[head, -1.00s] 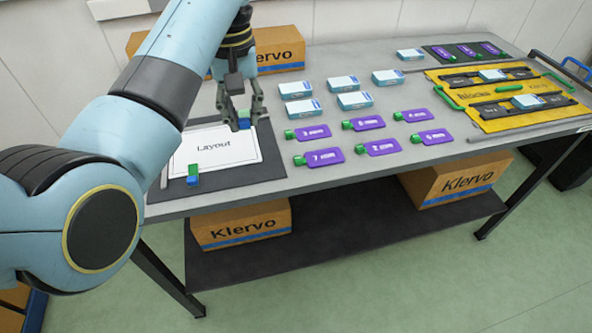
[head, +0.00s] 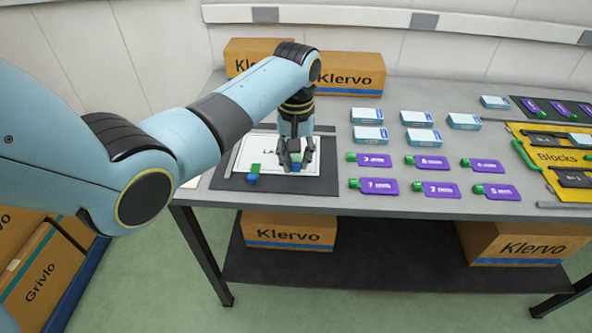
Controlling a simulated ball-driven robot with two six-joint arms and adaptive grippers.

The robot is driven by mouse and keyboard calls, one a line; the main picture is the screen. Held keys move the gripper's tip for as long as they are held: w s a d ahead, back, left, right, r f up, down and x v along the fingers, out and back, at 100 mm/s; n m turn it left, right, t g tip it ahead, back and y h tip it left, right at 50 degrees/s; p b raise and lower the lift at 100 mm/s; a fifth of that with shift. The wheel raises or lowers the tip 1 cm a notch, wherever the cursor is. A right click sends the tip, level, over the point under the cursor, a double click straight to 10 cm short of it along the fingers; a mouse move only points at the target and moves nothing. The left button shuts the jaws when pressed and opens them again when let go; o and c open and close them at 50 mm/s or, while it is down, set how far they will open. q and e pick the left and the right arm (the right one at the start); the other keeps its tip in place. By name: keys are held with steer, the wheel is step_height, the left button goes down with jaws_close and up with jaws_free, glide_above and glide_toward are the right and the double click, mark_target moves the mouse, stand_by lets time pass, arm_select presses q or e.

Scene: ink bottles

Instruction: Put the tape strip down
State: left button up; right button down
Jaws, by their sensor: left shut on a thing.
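My left gripper (head: 296,164) points down at the right part of the white layout sheet (head: 258,152). It is shut on a small blue piece (head: 295,169), mostly hidden by the fingers. I cannot tell whether the piece touches the sheet, or whether it is the tape strip. A similar green and blue piece (head: 254,175) stands at the sheet's front left on the dark mat (head: 290,188). A thin grey strip (head: 235,156) lies along the sheet's left side. My right gripper is not in view.
A yellow Blocks board (head: 560,157) is at far right. Klervo cartons (head: 340,80) stand behind.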

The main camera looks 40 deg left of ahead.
mark_target(296, 169)
arm_select(q)
step_height(296, 169, down, 4)
steer(key=shift+f, duration=0.1)
stand_by(0.4)
steer(key=o, duration=0.7)
steer(key=shift+r, duration=0.4)
step_height(296, 169, up, 11)
steer(key=shift+r+p, duration=0.2)
steer(key=shift+p, duration=0.15)
steer(key=shift+f, duration=0.1)
